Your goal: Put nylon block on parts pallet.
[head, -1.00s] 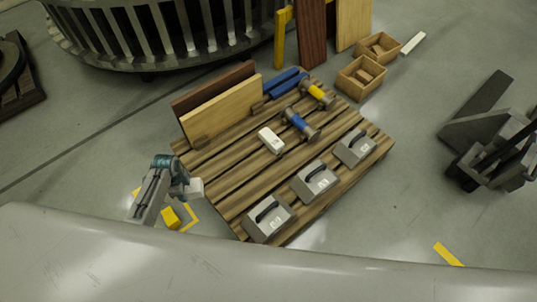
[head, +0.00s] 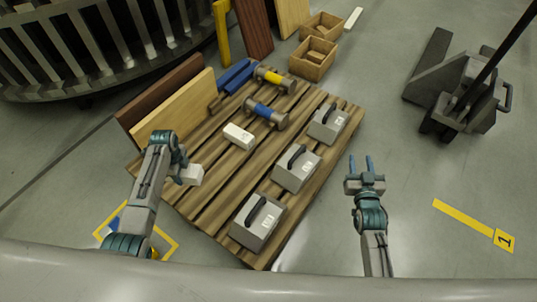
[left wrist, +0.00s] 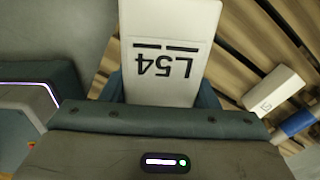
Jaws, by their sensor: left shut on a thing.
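A white nylon block (head: 189,174) is shut in my left gripper (head: 181,172), which is over the left edge of the wooden parts pallet (head: 191,206). The left wrist view shows the held block (left wrist: 170,50) large, marked "L54", with pallet slats behind it. I cannot tell its height above the slats. A second white block (head: 238,136) lies on the pallet and also shows in the left wrist view (left wrist: 273,89). My right gripper (head: 361,164) is open and empty, right of the pallet over the floor.
Three grey handled weights (head: 258,222) line the pallet's right side. Wooden boxes (head: 313,60) stand behind; a pallet jack (head: 459,95) is at right.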

